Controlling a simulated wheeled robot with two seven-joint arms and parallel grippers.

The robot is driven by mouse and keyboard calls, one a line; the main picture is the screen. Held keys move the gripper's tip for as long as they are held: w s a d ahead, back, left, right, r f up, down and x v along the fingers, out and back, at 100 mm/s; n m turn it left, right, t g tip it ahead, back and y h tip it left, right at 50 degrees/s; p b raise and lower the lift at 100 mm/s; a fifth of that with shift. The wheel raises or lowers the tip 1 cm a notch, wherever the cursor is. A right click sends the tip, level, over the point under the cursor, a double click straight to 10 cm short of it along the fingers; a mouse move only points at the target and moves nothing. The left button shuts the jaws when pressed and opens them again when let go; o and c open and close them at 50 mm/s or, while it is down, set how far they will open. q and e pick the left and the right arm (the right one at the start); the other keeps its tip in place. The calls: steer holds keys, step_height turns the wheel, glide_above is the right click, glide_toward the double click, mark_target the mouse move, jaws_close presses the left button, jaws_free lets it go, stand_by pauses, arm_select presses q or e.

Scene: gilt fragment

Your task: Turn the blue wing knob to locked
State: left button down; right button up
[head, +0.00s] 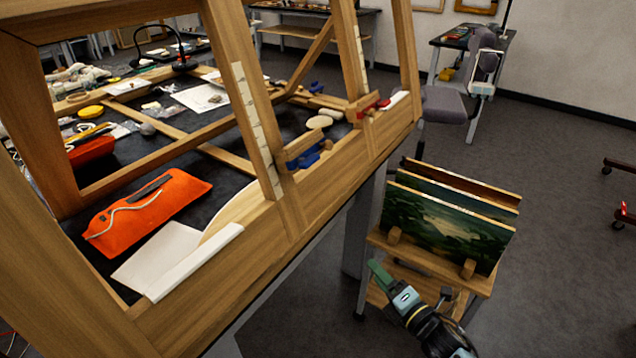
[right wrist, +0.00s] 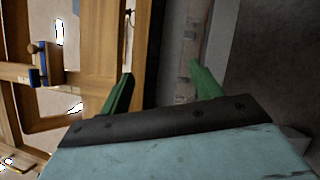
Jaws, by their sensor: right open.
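The blue wing knob (head: 312,156) sits under a wooden block on the near rail of the wooden frame, at the foot of an upright with a pale scale strip. Its exact angle is hard to tell. In the right wrist view a blue knob (right wrist: 38,77) with a wooden block shows at the left; I cannot tell which blue knob it is. My right gripper (head: 385,280) has green fingers and is low, right of the frame and well apart from the knob. In the right wrist view its fingers (right wrist: 160,74) are spread with nothing between them. My left gripper is out of view.
A red knob (head: 374,106) and another blue knob (head: 290,88) are on the frame farther back. A wooden rack with paintings (head: 445,220) stands close beside my right gripper. An orange pouch (head: 150,210) lies on the dark table. Open floor lies to the right.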

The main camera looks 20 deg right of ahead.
step_height(320, 180, up, 14)
steer(key=a+n+t+y, duration=0.2)
steer(key=n+y, duration=0.3)
steer(key=n, duration=0.5)
steer(key=n+g+y, duration=0.1)
steer(key=n+y, duration=0.3)
steer(key=n, duration=0.4)
glide_toward(313, 164)
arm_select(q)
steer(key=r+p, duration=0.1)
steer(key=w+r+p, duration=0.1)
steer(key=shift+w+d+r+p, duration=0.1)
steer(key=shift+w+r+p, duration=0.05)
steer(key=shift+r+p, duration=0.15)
arm_select(e)
steer(key=shift+n+y, duration=0.3)
steer(key=shift+y, duration=0.1)
steer(key=x, duration=0.9)
steer(key=shift+w+f, duration=0.25)
steer(key=shift+w, duration=0.15)
steer(key=shift+d, duration=0.1)
steer(key=c, duration=1)
steer(key=shift+h, duration=0.3)
